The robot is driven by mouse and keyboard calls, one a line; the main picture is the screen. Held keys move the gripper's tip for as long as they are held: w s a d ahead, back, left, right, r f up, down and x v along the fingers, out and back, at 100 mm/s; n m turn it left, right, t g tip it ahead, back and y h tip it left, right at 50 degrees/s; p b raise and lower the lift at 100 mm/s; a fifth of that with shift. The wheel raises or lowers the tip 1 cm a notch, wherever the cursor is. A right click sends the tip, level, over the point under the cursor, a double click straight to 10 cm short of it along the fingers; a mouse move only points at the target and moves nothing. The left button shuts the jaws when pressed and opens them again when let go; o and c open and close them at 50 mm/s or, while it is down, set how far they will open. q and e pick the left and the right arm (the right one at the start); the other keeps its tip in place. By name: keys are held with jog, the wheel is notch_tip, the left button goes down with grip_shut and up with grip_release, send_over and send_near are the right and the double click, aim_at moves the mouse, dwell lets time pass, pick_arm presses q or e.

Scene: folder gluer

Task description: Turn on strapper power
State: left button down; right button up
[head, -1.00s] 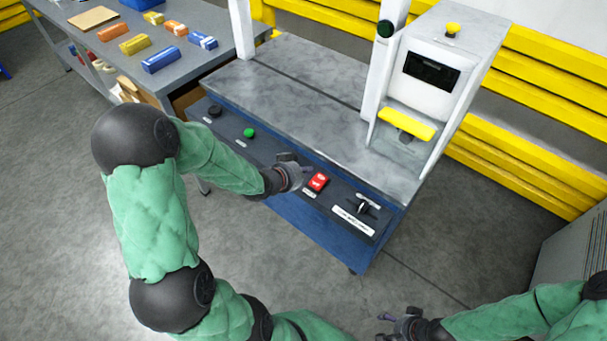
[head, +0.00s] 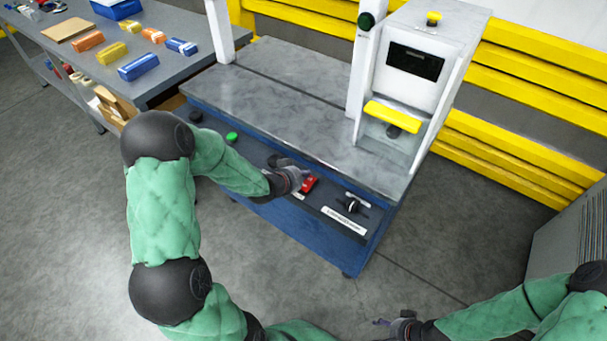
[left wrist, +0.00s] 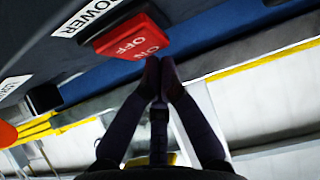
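The strapper (head: 300,105) is a grey-topped machine on a blue base with a dark front control panel. The red power rocker switch (head: 310,184) is on that panel, partly covered by my left gripper in the head view. In the left wrist view the switch (left wrist: 132,42) reads OFF and ON, beside a POWER label (left wrist: 88,14). My left gripper (head: 300,176) is at the switch; its fingertips (left wrist: 160,66) are together at the ON edge, with nothing visible between them. Whether they touch the switch is unclear. My right gripper (head: 385,324) is low at the bottom, far from the panel, its fingers unclear.
The panel also carries a green button (head: 232,137), a black knob (head: 195,117) and a black rotary switch (head: 352,205). A workbench (head: 185,75) with coloured boxes stands at the left. Yellow rails (head: 520,115) run behind. The floor in front is clear.

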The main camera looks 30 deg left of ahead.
pick_arm(q)
jog(key=shift+w+f+g+p, duration=0.25)
jog(key=shift+w+g+p, duration=0.15)
jog(key=shift+g+p, duration=0.4)
jog(key=shift+f, duration=0.15)
jog(key=shift+s, duration=0.2)
